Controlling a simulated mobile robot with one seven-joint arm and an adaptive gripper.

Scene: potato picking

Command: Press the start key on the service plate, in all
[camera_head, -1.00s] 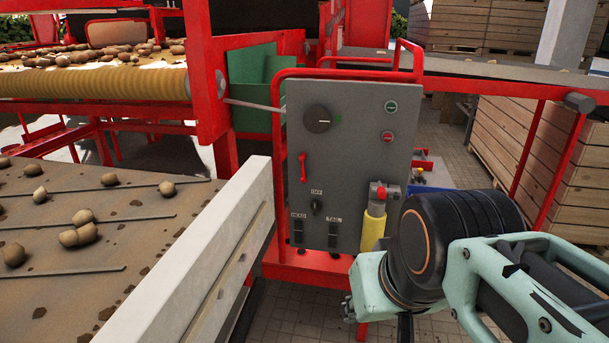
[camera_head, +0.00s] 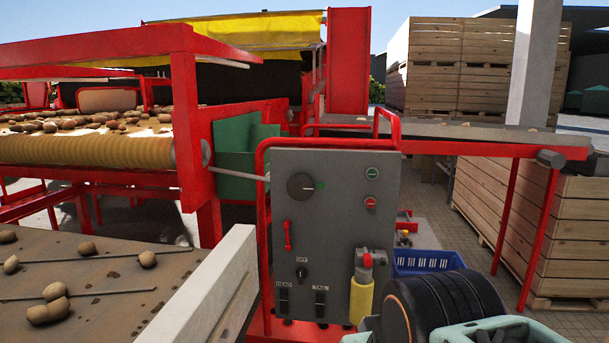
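The service plate (camera_head: 336,220) is a grey upright panel in a red tube frame at the middle of the head view. A green round key (camera_head: 372,173) sits at its upper right, with a red round key (camera_head: 370,203) just below. The plate also bears a large dark knob (camera_head: 301,186), a red lever (camera_head: 287,235), an OFF selector (camera_head: 301,274), and two dark switches labelled HEAD (camera_head: 284,299) and TAIL (camera_head: 320,302). My arm shows at the lower right, below and right of the plate. My gripper is not in view.
A red-and-yellow fitting (camera_head: 362,287) stands out at the plate's lower right. A blue crate (camera_head: 428,262) is behind my arm. A potato belt (camera_head: 92,285) with a pale side rail (camera_head: 205,296) lies left. Wooden crates (camera_head: 545,235) stand right.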

